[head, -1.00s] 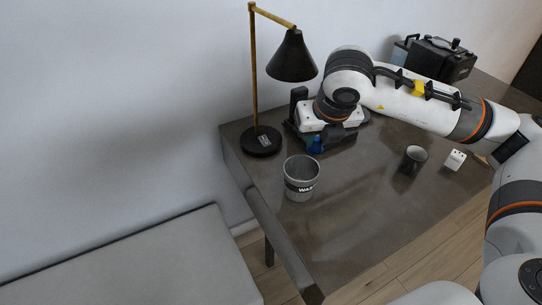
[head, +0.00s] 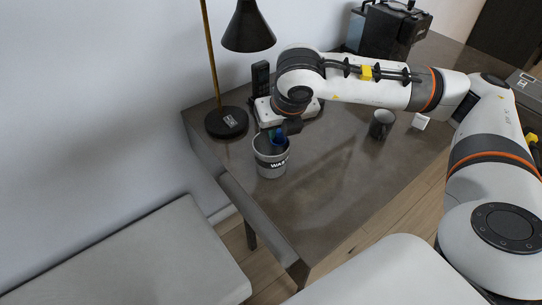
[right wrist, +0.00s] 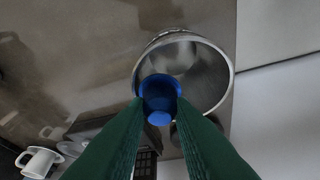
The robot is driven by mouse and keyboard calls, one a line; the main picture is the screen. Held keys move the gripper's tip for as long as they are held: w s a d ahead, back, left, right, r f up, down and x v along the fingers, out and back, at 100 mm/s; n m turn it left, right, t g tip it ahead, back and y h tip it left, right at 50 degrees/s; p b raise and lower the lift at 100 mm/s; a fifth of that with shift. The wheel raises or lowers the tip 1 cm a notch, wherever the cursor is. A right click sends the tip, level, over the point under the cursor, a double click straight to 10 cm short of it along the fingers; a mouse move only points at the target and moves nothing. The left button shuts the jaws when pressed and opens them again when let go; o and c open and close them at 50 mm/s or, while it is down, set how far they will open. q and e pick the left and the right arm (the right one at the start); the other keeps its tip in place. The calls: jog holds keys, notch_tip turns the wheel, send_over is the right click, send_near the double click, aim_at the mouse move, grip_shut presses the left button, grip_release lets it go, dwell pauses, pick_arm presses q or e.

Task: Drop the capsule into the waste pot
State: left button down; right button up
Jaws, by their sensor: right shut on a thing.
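The grey waste pot (head: 271,169) stands upright near the left edge of the desk, with its label facing forward. It also shows in the right wrist view, where its open mouth (right wrist: 205,78) lies behind the capsule. The blue capsule (right wrist: 160,100) is held between the two green fingers of my right gripper (right wrist: 160,107). In the head view the capsule (head: 280,139) is at the pot's rim, partly hidden by the gripper (head: 276,133). It appears over the near part of the mouth in the wrist view; its exact height above the rim cannot be told. My left gripper is out of view.
A dark phone (head: 261,76) is behind my gripper. The front desktop is clear.

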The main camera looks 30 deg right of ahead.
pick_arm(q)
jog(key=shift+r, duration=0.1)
pick_arm(e)
jog(key=shift+f, duration=0.1)
jog(key=o, duration=1)
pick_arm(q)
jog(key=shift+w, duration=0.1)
pick_arm(e)
jog(key=shift+r, duration=0.35)
pick_arm(q)
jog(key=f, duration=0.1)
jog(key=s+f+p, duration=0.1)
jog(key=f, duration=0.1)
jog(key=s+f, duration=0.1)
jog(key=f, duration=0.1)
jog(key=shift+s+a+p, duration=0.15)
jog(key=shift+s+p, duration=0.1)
jog(key=shift+p, duration=0.05)
pick_arm(e)
jog(key=v, duration=1.1)
jog(key=shift+s+a+r, duration=0.1)
jog(key=shift+s+r, duration=0.05)
jog(key=shift+s, duration=0.1)
